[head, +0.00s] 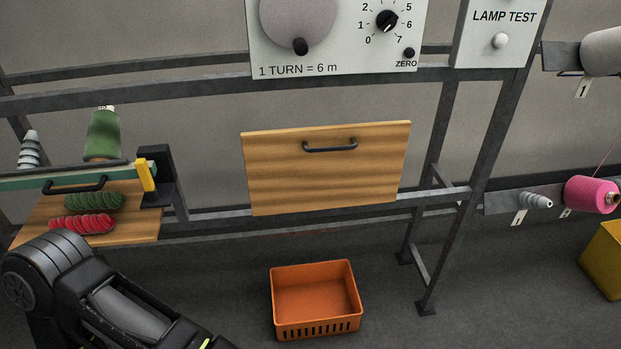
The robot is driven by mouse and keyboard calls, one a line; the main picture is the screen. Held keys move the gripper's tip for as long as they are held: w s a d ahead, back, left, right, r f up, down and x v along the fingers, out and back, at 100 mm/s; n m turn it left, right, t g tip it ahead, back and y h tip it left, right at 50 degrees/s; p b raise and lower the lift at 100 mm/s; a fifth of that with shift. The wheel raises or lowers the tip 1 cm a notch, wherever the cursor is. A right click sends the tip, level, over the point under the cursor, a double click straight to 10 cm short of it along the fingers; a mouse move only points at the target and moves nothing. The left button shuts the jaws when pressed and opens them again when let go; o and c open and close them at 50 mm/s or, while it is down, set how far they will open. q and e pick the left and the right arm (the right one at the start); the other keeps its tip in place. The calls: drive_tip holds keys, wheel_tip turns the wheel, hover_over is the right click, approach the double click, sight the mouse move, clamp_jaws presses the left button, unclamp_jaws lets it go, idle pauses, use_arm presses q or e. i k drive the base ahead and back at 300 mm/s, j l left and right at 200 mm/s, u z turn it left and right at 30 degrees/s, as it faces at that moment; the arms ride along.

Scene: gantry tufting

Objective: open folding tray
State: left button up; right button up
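A wooden panel with a black bar handle (330,147), which looks like the folding tray (290,182), is in the middle of the head view. It stands roughly upright against the grey frame, its face towards me and the handle near its top edge. A second wooden board (142,229) with a black handle lies flatter at the left, carrying green and red yarn hanks. One of my black arms reaches in at the lower left, below that board. Neither gripper's fingers are in view, and nothing of mine touches the upright panel.
An empty orange crate (316,328) is on the floor below the panel. A yellow-tipped black bracket (158,178) stands between the boards. Grey frame legs (425,285) are right of the panel. A pink yarn cone (590,194) and yellow bin (606,262) are at the far right.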

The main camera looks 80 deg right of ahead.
sight(313, 168)
drive_tip(key=z, duration=3)
